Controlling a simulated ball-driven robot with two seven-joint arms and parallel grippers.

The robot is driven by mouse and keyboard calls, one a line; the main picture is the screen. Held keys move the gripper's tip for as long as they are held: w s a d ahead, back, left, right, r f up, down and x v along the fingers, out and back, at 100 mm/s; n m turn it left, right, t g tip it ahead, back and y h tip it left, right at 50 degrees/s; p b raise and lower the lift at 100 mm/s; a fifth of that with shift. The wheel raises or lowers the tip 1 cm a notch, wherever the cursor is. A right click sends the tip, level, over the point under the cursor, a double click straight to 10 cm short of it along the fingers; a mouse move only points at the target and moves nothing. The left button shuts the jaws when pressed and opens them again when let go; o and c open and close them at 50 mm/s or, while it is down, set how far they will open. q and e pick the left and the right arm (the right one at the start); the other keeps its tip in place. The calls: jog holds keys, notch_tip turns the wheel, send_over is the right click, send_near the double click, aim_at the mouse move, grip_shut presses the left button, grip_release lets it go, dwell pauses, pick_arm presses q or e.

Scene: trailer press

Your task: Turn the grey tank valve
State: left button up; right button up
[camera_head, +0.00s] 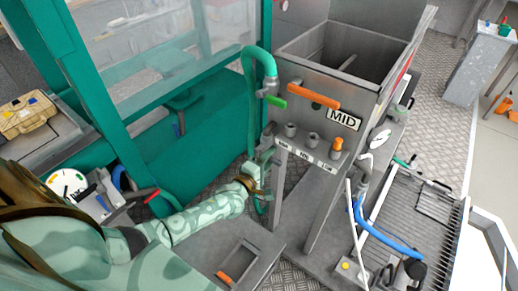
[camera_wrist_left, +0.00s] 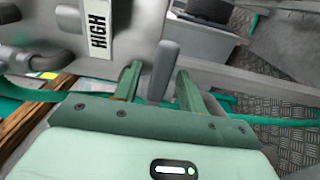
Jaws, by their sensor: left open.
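In the left wrist view a grey lever-like handle (camera_wrist_left: 165,66), which looks like the grey tank valve, stands between the fingers of my left gripper (camera_wrist_left: 156,82). The fingers are open, one on each side of it, with gaps showing; I cannot tell how deep it sits between them. A white "HIGH" label (camera_wrist_left: 98,30) is just left of it. In the head view my left gripper (camera_head: 262,170) is low beside the grey tank stand, and the grey handle cannot be made out there. My right gripper is not in view.
A ledge with small knobs (camera_head: 313,138) juts out. A teal-framed press stands left.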

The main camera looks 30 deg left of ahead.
pick_arm(q)
jog(key=s+a+p, duration=0.1)
jog(key=s+p, duration=0.1)
jog(key=s, duration=1.4)
jog(key=shift+a, duration=0.2)
